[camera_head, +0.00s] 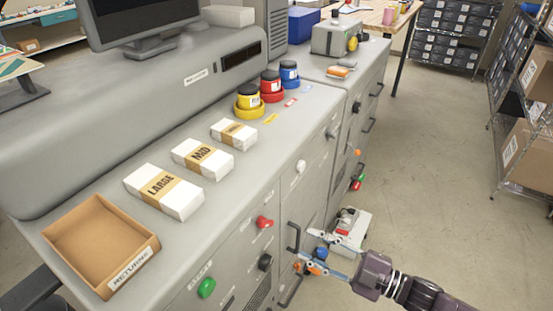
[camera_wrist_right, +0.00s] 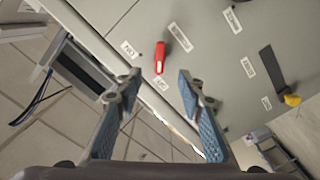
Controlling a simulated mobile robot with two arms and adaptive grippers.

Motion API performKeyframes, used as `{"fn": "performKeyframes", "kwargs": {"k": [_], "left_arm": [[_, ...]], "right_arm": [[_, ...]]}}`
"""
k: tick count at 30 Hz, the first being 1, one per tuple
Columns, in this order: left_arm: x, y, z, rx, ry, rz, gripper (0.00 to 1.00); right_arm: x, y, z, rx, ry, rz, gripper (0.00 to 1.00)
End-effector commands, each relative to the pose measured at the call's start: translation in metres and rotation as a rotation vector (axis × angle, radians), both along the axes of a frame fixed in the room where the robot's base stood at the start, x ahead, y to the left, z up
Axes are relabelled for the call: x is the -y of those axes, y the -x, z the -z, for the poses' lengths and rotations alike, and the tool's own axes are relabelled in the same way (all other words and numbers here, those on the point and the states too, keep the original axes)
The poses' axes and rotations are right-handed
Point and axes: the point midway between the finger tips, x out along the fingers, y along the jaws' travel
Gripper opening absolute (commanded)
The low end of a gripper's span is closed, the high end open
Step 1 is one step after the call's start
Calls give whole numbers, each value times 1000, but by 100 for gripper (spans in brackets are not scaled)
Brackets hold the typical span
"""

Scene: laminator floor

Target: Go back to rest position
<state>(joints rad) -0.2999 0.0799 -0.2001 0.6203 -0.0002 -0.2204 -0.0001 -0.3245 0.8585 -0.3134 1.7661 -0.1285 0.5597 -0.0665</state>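My right gripper (camera_head: 308,251) comes in from the lower right in the head view, in front of the grey machine's (camera_head: 317,188) drawers and handles. Its two blue-padded fingers are spread apart. In the right wrist view the gripper (camera_wrist_right: 157,82) is open with nothing between its fingers. A red handle (camera_wrist_right: 161,57) on a labelled grey panel shows beyond the fingertips, apart from them. My left gripper is in neither view.
On the machine top are an open RETURNS box (camera_head: 101,243), white packs labelled LARGE (camera_head: 165,190) and MID (camera_head: 203,158), a smaller pack (camera_head: 234,134), and yellow, red and blue jars (camera_head: 270,86). The floor (camera_head: 430,165) to the right is clear up to the shelves (camera_head: 520,100).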

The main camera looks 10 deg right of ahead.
Motion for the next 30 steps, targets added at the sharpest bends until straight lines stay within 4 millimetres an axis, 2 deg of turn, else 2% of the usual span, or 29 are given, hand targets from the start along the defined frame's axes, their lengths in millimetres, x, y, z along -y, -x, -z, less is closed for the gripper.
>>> {"fn": "performKeyframes", "kwargs": {"k": [2,5,8,11,12,16,20,21,23,27,30], "left_arm": [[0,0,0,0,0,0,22],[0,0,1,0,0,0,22],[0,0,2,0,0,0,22],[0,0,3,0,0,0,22],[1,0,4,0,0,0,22],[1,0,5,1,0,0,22],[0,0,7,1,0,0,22],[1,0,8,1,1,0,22],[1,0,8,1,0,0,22],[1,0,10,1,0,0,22],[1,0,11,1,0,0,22]], "right_arm": [[0,0,1,-1,0,2,36],[7,-5,13,-24,1,33,36],[27,-14,46,-88,5,117,36],[56,-21,99,-193,12,243,36],[68,-21,124,-243,14,298,36],[103,-8,205,-412,22,464,36],[125,25,283,-592,27,611,36],[130,38,307,-648,28,652,36],[133,61,340,-734,31,709,36],[131,125,412,-939,39,828,36],[120,177,454,-1084,50,896,36]]}}
